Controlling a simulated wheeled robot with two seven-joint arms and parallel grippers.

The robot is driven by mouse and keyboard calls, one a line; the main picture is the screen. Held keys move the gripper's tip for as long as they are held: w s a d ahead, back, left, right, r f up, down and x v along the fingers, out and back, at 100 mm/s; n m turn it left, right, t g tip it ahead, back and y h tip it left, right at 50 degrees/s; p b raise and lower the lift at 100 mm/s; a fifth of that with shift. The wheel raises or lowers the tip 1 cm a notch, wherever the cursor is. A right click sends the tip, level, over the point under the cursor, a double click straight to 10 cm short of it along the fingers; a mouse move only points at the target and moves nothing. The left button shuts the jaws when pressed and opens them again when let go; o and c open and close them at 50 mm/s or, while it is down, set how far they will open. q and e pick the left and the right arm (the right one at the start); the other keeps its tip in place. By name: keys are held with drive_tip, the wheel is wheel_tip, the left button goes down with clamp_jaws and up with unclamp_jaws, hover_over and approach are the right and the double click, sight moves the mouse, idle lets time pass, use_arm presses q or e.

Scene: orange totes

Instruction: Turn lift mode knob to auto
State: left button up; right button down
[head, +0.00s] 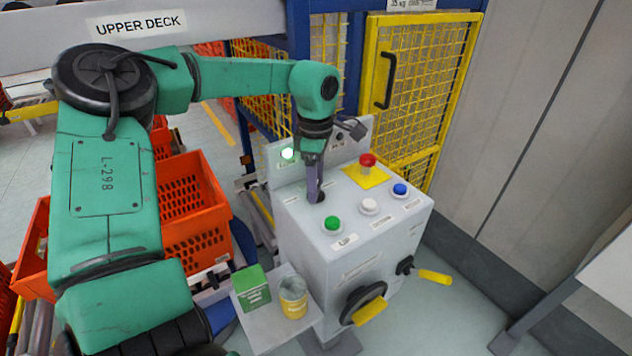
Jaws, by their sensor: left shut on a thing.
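A grey control box (300,235) stands at the centre. My left gripper (316,190) reaches down from above to the left part of its sloped top. Its narrow fingers are shut on a small dark knob (321,198), which I take for the lift mode knob. The fingers hide most of the knob, so I cannot tell where it points. My right gripper is not in view.
The top also carries a green button (333,223), a white button (369,205), a blue button (400,189) and a red emergency button (367,160). A black handwheel (358,300) sticks out in front. Orange totes (190,240) stand left; a yellow mesh gate (425,75) stands behind.

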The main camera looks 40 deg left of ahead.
use_arm(q)
drive_tip(key=shift+r, duration=0.15)
drive_tip(key=o, duration=1.4)
wheel_tip(320, 180, up, 14)
drive_tip(key=shift+r+b, duration=0.25)
drive_tip(key=shift+b, duration=0.1)
